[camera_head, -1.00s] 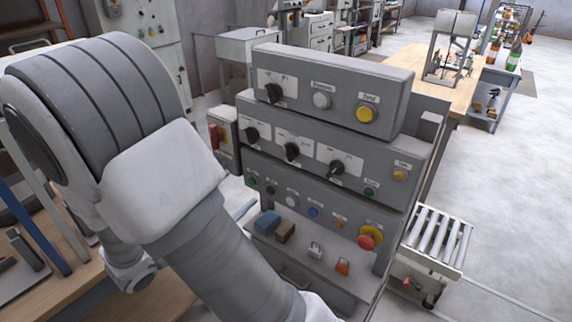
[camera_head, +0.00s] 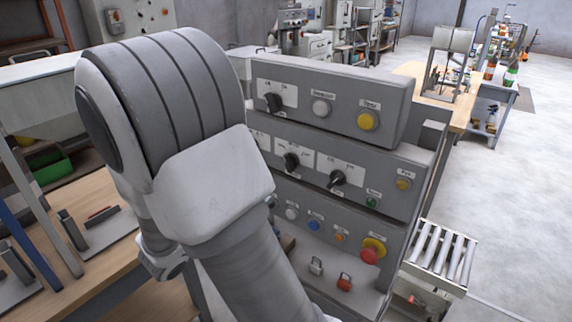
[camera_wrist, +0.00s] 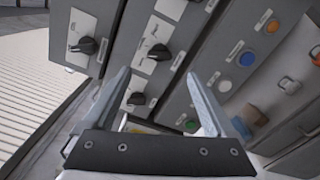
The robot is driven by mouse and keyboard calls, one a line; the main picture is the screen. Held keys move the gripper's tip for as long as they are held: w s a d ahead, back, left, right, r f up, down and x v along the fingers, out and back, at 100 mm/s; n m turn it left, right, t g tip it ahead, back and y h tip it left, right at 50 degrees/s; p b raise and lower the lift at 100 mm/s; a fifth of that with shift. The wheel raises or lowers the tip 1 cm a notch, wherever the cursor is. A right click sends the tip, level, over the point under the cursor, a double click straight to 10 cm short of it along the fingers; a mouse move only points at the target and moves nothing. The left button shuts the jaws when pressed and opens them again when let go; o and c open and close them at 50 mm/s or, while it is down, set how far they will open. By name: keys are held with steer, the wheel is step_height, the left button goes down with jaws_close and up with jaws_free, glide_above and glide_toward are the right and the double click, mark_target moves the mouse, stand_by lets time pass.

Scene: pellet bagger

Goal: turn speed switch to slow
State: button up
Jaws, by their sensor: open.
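The grey control panel (camera_head: 330,85) has stepped rows with several black rotary switches; label text is too small to read, so I cannot tell which is the speed switch. In the head view the top row has one switch (camera_head: 273,102). The middle row shows two switches, a left one (camera_head: 291,161) and a right one (camera_head: 337,178); my arm hides its left end. In the wrist view, a top-row switch (camera_wrist: 88,46) and two middle-row switches, an upper one (camera_wrist: 160,52) and a lower one (camera_wrist: 137,98), show. My gripper (camera_wrist: 158,73) is open and empty before the middle row.
A red emergency button (camera_head: 369,254) and coloured buttons sit on the lower row. A roller conveyor (camera_head: 440,256) stands at right, with a wooden bench (camera_head: 410,70) behind. The floor (camera_head: 510,190) at right is clear.

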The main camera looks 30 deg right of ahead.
mark_target(288, 164)
steer(key=p+x, duration=0.1)
steer(key=x, duration=0.9)
steer(key=shift+w+d, duration=0.2)
steer(key=shift+d, duration=0.15)
steer(key=c, duration=1.4)
